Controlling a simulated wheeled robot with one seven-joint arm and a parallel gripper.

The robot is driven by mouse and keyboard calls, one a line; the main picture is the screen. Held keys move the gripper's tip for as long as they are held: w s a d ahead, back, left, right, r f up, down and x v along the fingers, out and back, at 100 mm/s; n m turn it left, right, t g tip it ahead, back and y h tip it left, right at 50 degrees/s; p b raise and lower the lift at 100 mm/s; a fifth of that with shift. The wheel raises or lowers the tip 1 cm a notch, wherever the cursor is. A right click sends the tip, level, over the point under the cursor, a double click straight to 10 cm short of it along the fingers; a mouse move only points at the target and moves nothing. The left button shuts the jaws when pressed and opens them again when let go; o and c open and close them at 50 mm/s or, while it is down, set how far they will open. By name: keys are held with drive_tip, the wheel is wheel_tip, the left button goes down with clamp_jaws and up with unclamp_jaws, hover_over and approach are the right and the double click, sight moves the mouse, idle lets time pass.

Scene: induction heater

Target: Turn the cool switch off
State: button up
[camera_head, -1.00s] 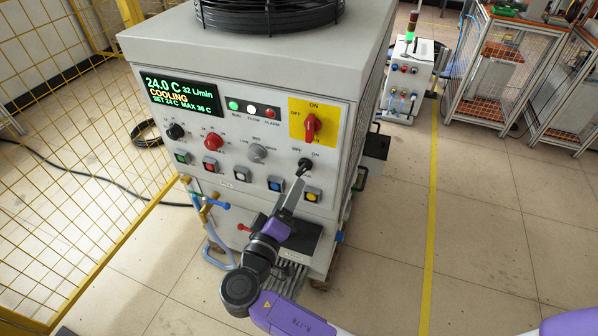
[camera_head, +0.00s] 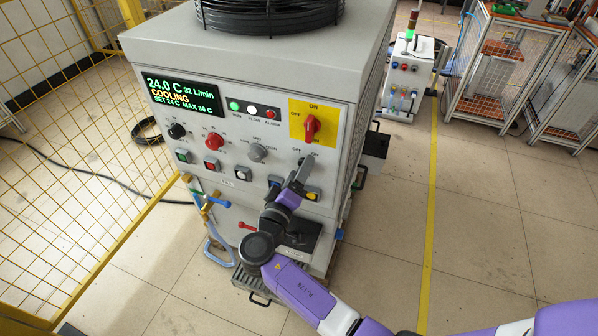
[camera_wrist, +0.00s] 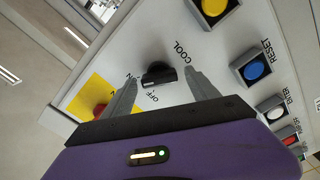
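The cool switch (camera_wrist: 158,73) is a small black knob on the grey front panel, with OFF and COOL lettering beside it in the wrist view. My gripper (camera_wrist: 163,77) is open, with one finger on each side of the knob. A gap shows between the knob and each finger; I cannot tell the exact depth of the fingertips against the panel. In the head view my gripper (camera_head: 301,168) is at the panel's lower right and mostly hides the switch. The knob's exact setting is hard to tell. The panel display (camera_head: 181,95) reads COOLING.
A red rotary switch (camera_head: 311,127) on a yellow plate sits just above. A yellow button (camera_head: 312,196) and a blue button (camera_wrist: 257,70) are close below the switch. A grey knob (camera_head: 257,152) is to the left.

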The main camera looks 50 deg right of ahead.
drive_tip(key=c, duration=1.3)
drive_tip(key=shift+n, duration=0.4)
drive_tip(key=shift+f+n+p, duration=0.15)
drive_tip(key=shift+n+p, duration=1.2)
drive_tip(key=shift+n, duration=2.15)
drive_tip(key=shift+a, duration=0.1)
